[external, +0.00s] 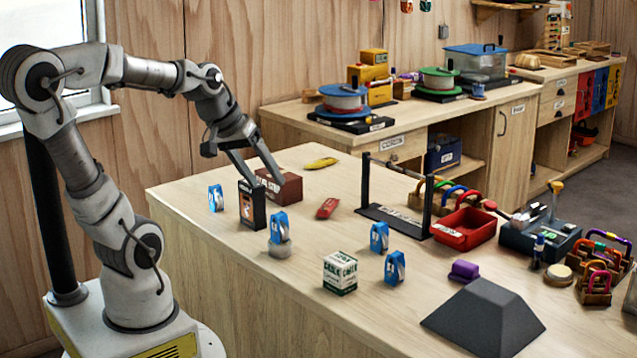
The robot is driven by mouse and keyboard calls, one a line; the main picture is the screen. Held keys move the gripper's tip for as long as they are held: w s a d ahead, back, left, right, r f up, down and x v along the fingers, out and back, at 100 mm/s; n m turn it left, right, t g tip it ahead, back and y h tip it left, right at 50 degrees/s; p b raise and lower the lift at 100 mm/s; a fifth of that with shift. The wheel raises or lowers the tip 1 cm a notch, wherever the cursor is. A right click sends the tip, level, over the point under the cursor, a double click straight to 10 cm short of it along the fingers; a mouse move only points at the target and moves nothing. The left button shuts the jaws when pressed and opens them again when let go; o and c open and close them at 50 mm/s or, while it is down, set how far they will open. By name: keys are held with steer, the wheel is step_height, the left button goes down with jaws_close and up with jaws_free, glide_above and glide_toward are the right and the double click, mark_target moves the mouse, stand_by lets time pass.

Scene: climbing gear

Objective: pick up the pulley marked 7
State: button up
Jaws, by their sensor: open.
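Several blue pulleys stand on the wooden table. One pulley (216,198) is at the left, beyond the black box. A second pulley (279,228) sits on a round grey disc (280,249). A third pulley (379,237) and a fourth pulley (394,268) stand close together near the table's middle. Their numbers are too small to read, so I cannot tell which is marked 7. My gripper (269,184) is open, fingers pointing down, near the dark red box and the black box. Nothing shows between its fingers. I cannot tell whether the fingers touch either box.
The black box (252,207) and dark red box (285,188) stand near my gripper. A red-and-grey item (327,208), a yellow item (321,163), a chalk box (340,273), a black two-post stand (390,217) and a dark grey block (484,318) occupy the table.

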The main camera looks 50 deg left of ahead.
steer(key=w+a+f+n+t+p, duration=0.1)
steer(key=w+a+n+t+p, duration=0.15)
steer(key=w+a+n, duration=1.05)
steer(key=n+t+y, duration=0.2)
steer(key=n, duration=0.9)
glide_above(208, 200)
steer(key=d, duration=0.5)
step_height(208, 200, down, 10)
steer(key=s+a+f+n+b, duration=0.1)
steer(key=f, duration=0.1)
steer(key=s+a+f+n+t+b, duration=0.1)
steer(key=a+f+n, duration=0.1)
steer(key=f, duration=0.1)
steer(key=s+a+f+n+t+b, duration=0.1)
steer(key=s+f+n, duration=0.1)
steer(key=shift+a+f+t, duration=0.25)
steer(key=shift+a+f, duration=0.1)
steer(key=shift+f, duration=0.05)
steer(key=shift+s+a+f+t+h+b, duration=0.1)
steer(key=shift+s+f+t+h+b, duration=0.2)
steer(key=shift+f+t, duration=0.1)
steer(key=shift+b+x, duration=0.3)
steer(key=shift+x, duration=3.45)
jaws_close()
